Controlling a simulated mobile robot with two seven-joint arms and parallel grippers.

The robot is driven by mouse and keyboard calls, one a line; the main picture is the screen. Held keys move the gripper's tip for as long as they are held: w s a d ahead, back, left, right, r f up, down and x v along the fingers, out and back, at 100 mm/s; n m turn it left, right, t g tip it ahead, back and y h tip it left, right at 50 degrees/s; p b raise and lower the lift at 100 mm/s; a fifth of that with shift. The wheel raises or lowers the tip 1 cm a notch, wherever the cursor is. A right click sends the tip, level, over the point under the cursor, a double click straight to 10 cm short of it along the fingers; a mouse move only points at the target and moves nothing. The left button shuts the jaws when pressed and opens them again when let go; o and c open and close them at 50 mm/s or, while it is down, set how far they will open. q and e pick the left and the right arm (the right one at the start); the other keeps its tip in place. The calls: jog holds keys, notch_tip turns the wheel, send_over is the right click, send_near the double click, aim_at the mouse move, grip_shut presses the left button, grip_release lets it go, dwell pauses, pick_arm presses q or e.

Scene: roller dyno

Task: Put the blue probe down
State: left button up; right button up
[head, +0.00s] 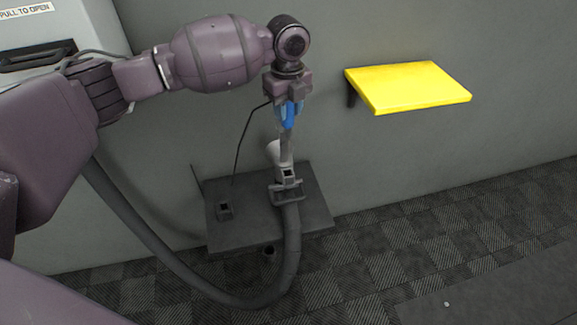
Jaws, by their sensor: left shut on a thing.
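The blue probe (290,116) is upright below my left gripper (290,101), which is shut on its blue upper part. A thin grey shaft runs down from the blue part towards a light grey nozzle piece on the dark hose. I cannot tell whether the shaft's tip is inside that piece, touching it or in front of it. A thin black cable (239,142) runs from near the gripper down to the dark shelf. My right gripper is not in view.
A dark grey wall shelf (315,206) carries the hose end (287,184) and a small dark holder (224,209). The thick hose (293,248) loops below it. An empty yellow shelf (408,86) is on the wall to the right. Carpeted floor lies below.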

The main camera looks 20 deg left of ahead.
aim_at(288, 136)
pick_arm(q)
notch_tip(288, 136, down, 11)
jog(key=shift+f+b, duration=0.2)
jog(key=shift+b, duration=0.85)
notch_tip(288, 136, down, 6)
jog(key=shift+r+b, duration=0.25)
jog(key=shift+b, duration=0.4)
jog(key=shift+f, duration=0.15)
jog(key=shift+r, duration=0.2)
jog(key=shift+f, duration=0.5)
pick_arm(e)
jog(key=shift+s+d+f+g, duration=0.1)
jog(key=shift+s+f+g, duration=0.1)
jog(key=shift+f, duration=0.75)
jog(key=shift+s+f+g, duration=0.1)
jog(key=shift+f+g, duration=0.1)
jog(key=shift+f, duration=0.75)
pick_arm(q)
jog(key=o, duration=0.8)
jog(key=shift+r, duration=0.1)
